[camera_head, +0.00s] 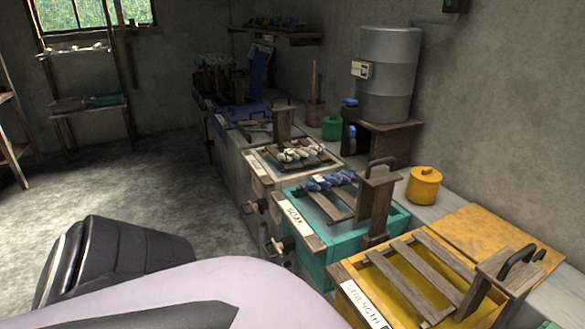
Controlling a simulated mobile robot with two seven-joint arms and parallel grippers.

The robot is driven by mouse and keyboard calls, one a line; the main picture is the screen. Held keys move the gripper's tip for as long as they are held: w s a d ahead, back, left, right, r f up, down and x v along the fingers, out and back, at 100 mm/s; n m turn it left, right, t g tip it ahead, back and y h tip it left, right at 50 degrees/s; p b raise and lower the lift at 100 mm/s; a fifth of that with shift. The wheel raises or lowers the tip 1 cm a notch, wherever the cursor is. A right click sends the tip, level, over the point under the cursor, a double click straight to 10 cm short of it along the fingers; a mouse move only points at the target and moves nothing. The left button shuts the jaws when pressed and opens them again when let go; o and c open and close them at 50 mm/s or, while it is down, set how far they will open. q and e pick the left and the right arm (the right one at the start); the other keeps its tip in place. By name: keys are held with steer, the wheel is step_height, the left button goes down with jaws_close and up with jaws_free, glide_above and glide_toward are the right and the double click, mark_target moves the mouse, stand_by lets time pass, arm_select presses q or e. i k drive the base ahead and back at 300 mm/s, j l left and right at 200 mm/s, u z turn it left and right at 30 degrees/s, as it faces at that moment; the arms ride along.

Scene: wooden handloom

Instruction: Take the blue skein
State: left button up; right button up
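A blue skein (330,181), a twisted blue bundle, lies across the wooden slats at the back of the teal vat (318,258), whose label reads SOAK. Nothing of mine touches the skein. Large pale and black parts of my own body fill the lower left of the view. Neither gripper's fingertips can be made out.
A yellow vat (453,309) with slats stands at the front right, beside a yellow lidded pot (424,186). Behind the teal vat, pale skeins (303,154) lie on another vat. A metal tank (388,75) stands by the wall. Open floor (120,195) lies left.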

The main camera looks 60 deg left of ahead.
mark_target(313, 184)
steer(key=u, duration=1.7)
steer(key=k+z, duration=0.25)
steer(key=k, duration=0.4)
steer(key=z, duration=1.25)
steer(key=i+j+z, duration=0.1)
steer(key=j, duration=0.25)
steer(key=j+z, duration=0.1)
steer(key=j, duration=0.2)
steer(key=i+j, duration=0.1)
steer(key=j, duration=0.4)
steer(key=i+j, duration=0.1)
steer(key=j, duration=0.95)
steer(key=i, duration=0.05)
